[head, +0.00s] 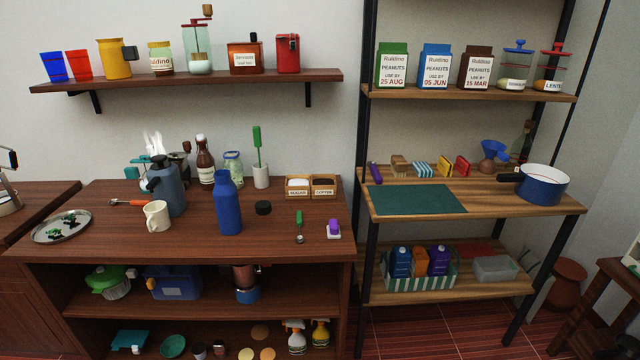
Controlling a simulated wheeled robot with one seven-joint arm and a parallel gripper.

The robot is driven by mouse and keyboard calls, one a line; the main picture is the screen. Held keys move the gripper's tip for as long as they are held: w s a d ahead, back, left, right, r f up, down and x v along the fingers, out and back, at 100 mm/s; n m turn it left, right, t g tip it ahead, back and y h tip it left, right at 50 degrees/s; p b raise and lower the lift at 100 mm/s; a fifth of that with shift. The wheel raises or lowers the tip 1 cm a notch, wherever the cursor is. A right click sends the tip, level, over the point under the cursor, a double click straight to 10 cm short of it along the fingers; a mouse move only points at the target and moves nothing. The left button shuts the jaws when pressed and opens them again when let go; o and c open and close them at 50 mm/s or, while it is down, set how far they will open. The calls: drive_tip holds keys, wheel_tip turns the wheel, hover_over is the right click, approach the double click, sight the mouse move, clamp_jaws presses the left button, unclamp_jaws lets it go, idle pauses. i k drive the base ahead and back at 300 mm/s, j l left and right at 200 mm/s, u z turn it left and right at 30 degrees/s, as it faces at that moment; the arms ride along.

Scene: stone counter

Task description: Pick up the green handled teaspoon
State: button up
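A small teaspoon with a green handle (299,218) lies on the dark wooden counter (270,245), right of the middle. Its handle points to the back and its metal bowl to the front edge. It lies apart from the things around it. My gripper is not visible in the head view.
A tall blue bottle (228,203) and a black lid (263,208) stand left of the teaspoon. A purple-topped white item (333,228) is close on its right. Behind are sugar and coffee boxes (298,187) and a white cup (261,177) holding a green-handled utensil (257,145).

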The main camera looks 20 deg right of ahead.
sight(299, 239)
drive_tip(key=i+z, duration=0.15)
drive_tip(key=i, duration=0.65)
drive_tip(key=i+j+z, duration=0.1)
drive_tip(key=i+j, duration=0.25)
drive_tip(key=i+j+z, duration=0.15)
drive_tip(key=i+j, duration=0.2)
drive_tip(key=j, duration=0.15)
drive_tip(key=i+j+z, duration=0.1)
drive_tip(key=i+j, duration=0.2)
drive_tip(key=j, duration=0.2)
